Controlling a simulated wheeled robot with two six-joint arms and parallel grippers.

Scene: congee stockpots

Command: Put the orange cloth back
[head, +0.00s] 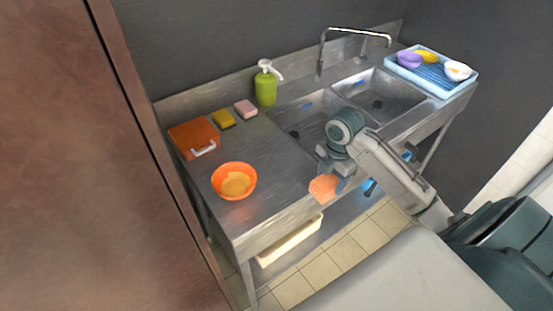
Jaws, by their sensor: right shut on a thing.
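My right gripper (334,182) reaches in from the right and points down near the front edge of the sink counter. It is shut on the orange cloth (323,188), a pale orange patch at its fingertips. The cloth is at the counter's front edge, in front of the left basin. I cannot tell whether it touches the steel. The gripper and wrist hide part of the cloth and the fingertips. My left gripper is out of view.
The steel counter (262,200) holds an orange bowl (220,188), an orange box (181,137), two sponges (223,118) and a green soap bottle (265,90). Two basins (378,92) and a tap (321,55) lie behind. A blue tray (443,90) stands far right. A pale bin (290,242) sits below.

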